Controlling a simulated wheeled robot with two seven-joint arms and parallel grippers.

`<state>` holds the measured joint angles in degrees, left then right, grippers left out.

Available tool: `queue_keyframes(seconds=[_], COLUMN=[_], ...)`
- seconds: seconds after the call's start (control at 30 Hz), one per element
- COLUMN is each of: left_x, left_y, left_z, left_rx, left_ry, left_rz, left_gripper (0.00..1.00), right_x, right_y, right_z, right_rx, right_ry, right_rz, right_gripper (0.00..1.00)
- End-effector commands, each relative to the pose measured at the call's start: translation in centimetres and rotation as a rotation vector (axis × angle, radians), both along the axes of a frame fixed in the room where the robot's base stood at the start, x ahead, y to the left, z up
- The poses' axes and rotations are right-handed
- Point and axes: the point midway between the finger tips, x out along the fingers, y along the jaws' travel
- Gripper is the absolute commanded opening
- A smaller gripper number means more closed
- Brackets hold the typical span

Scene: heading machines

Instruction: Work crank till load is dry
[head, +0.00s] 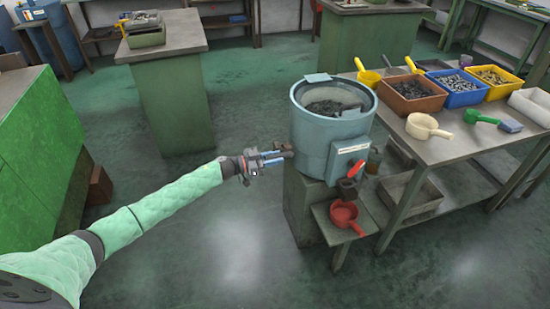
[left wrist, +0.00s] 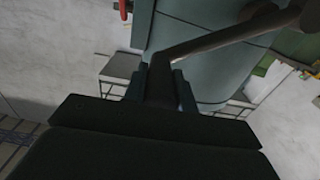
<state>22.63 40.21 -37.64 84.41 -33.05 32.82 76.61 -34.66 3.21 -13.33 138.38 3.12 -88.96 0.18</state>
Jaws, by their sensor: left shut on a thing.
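A light blue drum machine (head: 318,130) stands on a green base at centre right in the head view, open at the top with a dark load (head: 330,106) inside. My left gripper (head: 284,153) is at the drum's left side, shut on the crank's dark handle. In the left wrist view the crank (left wrist: 215,40) runs as a brownish bar from between the fingers (left wrist: 160,85) up to the right, in front of the drum wall (left wrist: 200,65). Whether the load is dry I cannot tell. My right gripper is not in view.
A red scoop (head: 345,216) sits on a low shelf below the drum's spout. The table (head: 470,146) at right holds a brown bin (head: 411,105), blue bin (head: 457,98), yellow bin and scoops. Floor (head: 225,235) in front is clear.

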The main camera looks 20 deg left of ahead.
Motion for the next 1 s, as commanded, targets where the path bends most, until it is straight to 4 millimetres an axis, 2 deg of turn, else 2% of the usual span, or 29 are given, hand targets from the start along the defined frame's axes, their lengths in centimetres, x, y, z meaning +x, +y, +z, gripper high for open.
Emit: queue_keyframes(seconds=[0.03,0.1,0.57,1.0], left_x=[0.2,0.4,1.2,2.2], left_y=[0.2,0.3,0.9,1.6], left_z=[0.8,0.9,2.0,3.2], left_rx=[-0.008,-0.021,-0.077,-0.133], left_ry=[0.012,0.031,0.114,0.199], left_rz=[0.001,0.001,0.002,0.002], left_gripper=[0.00,0.00,0.00,0.00], right_x=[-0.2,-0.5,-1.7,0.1], right_y=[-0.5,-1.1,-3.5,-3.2], right_z=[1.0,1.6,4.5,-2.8], right_rx=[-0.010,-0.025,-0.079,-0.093], right_ry=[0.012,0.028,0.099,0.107], right_rz=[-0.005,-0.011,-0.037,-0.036], right_gripper=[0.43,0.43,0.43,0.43])
